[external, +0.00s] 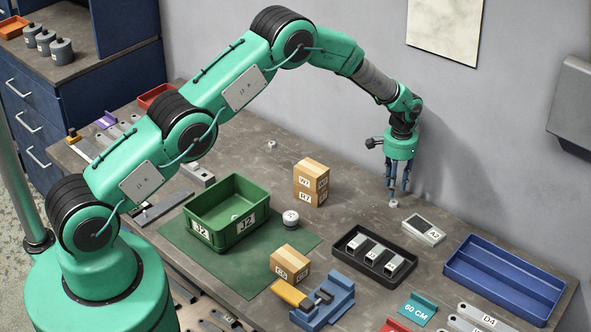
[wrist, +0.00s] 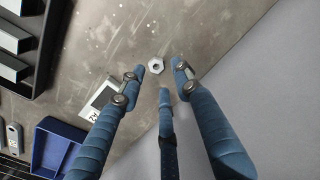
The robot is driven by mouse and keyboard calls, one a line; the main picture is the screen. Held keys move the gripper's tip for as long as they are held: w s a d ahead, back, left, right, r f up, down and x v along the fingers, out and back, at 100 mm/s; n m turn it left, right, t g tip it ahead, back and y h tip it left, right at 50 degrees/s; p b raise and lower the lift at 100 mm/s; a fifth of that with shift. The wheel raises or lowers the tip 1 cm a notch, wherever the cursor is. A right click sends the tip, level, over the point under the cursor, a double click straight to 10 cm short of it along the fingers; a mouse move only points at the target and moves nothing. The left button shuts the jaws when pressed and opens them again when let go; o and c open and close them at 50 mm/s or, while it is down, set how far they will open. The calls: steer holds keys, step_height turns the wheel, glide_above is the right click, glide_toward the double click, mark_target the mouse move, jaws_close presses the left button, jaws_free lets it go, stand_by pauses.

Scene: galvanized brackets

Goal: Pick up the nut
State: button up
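A small silver hex nut (external: 393,203) lies on the grey bench beside the white A2 device, toward the wall. In the wrist view the nut (wrist: 156,65) shows whole, with its dark hole facing up. My gripper (external: 397,189) points down right above it. In the wrist view my gripper (wrist: 160,74) has its blue fingers spread, with the nut framed between the tips and nothing held. The tips look just above the nut; I cannot tell the exact gap.
Stacked boxes (external: 311,182) and a green J2 bin (external: 214,242) stand left. Another small nut-like piece (external: 271,144) lies further back. The wall is close behind.

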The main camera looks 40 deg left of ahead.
mark_target(394, 204)
stand_by(0.3)
steer(key=shift+d+f+p, duration=0.1)
steer(key=shift+f+p, duration=0.2)
steer(key=shift+f, duration=2.3)
jaws_close()
